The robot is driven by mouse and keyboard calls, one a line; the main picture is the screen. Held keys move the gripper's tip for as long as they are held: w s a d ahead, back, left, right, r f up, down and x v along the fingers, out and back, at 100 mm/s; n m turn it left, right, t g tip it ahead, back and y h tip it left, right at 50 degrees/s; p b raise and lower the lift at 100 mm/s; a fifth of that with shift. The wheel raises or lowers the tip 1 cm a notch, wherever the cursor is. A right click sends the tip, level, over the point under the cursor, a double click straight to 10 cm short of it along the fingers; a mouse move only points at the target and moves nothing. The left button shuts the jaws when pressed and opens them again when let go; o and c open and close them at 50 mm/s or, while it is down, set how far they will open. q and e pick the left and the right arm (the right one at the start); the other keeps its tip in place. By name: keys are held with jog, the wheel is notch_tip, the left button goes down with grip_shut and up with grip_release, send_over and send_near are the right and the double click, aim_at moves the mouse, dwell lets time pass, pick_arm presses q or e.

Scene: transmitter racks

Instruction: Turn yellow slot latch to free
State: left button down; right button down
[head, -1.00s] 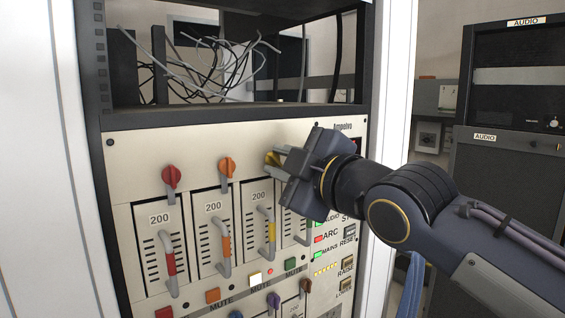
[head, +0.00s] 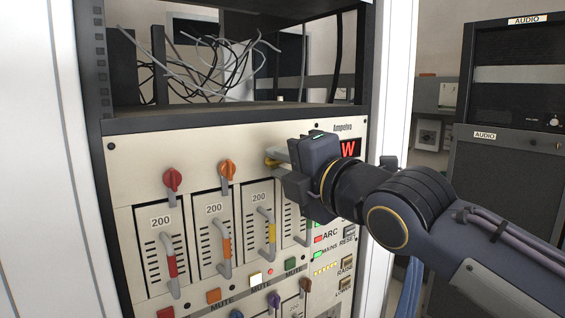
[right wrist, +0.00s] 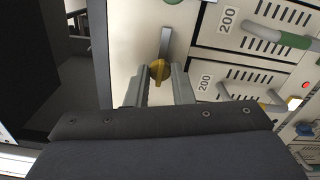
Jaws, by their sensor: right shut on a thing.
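The yellow slot latch (head: 271,162) is on the cream rack panel above the yellow-marked slot (head: 259,225), partly covered by my right gripper (head: 280,156). In the right wrist view the yellow latch knob (right wrist: 158,70) sits between the two fingertips of my right gripper (right wrist: 161,85), which is shut on it. A grey tab (right wrist: 165,42) runs from the knob sideways along the panel, towards the green-marked slot. The red latch (head: 172,179) and orange latch (head: 227,170) have their grey tabs pointing down over their slots. My left gripper is not in view.
An open rack bay with loose cables (head: 215,65) lies above the panel. Slot handles (head: 220,245) stick out below the latches. A red display (head: 349,148) and several buttons are at the right. A dark audio rack (head: 510,180) stands farther right.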

jog(key=shift+f+n, duration=0.1)
jog(key=shift+n, duration=0.2)
jog(key=c, duration=1.3)
grip_release()
jog(key=shift+o, duration=0.2)
jog(key=b+v, duration=0.3)
jog(key=v, duration=0.5)
jog(key=shift+w, duration=0.1)
